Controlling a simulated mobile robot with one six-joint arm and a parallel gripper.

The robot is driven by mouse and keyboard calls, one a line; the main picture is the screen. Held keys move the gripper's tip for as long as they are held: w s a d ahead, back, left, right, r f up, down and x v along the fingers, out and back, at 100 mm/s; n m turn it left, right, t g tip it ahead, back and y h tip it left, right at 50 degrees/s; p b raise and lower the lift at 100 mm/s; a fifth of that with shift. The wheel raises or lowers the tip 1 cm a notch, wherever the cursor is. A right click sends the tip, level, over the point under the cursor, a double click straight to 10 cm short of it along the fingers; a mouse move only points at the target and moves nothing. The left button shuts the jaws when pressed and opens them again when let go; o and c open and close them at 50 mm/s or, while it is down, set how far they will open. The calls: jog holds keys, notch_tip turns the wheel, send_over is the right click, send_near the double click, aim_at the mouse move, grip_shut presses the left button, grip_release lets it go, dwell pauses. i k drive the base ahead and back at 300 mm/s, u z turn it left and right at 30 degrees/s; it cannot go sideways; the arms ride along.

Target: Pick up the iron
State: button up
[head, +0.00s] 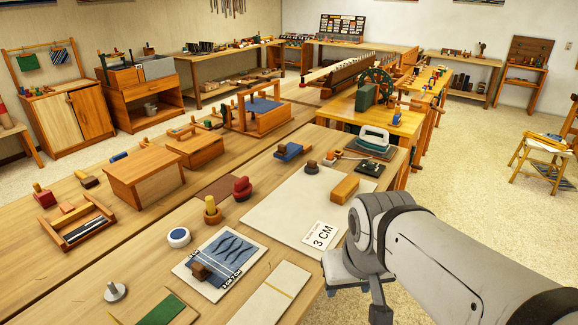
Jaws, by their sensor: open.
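The iron (373,137) is white and teal. It sits on a dark grey pad (368,153) near the far right corner of the near worktable (152,245). My gripper (355,299) shows at the lower right, just off the table's right edge. It is open, points down and looks empty. It is well apart from the iron, on the near side of it. My wrist hides part of the gripper, so the fingertips are not fully clear.
A green-wheeled machine (371,90) stands behind the iron.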

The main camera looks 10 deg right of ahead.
aim_at(379, 146)
jog(key=k, duration=0.65)
jog(key=z, duration=0.6)
jog(key=i, duration=1)
jog(key=z, duration=0.95)
jog(key=i, duration=3)
jog(key=u, duration=1.4)
jog(key=i, duration=0.95)
jog(key=u, duration=0.55)
jog(key=k, duration=0.9)
jog(key=u, duration=0.05)
